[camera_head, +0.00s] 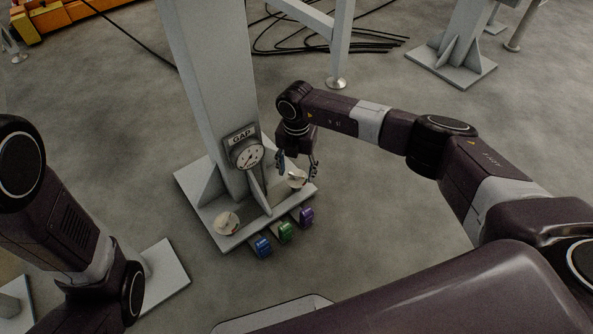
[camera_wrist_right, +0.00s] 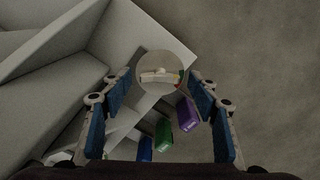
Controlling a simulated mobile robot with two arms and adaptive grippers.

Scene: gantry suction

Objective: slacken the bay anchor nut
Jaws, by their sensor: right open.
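A pale round disc with a raised bar across it (camera_head: 297,180) sits on the right front of the column's base plate (camera_head: 200,190). It looks like an anchor nut with a handle. It also shows in the wrist view, as a disc (camera_wrist_right: 160,68) with a pale bar across it. A similar disc (camera_head: 227,223) sits on the plate's left front. My right gripper (camera_head: 297,168) is open above the right disc. In the wrist view, its blue-padded fingers (camera_wrist_right: 160,78) stand apart on either side, with nothing between the pads. My left gripper is out of view.
A dial gauge marked GAP (camera_head: 247,154) is on the column (camera_head: 208,75). Blue (camera_head: 263,246), green (camera_head: 286,231) and purple (camera_head: 306,216) blocks stand at the plate's front edge. Black cables (camera_head: 300,40) lie behind. The floor right of the plate is clear.

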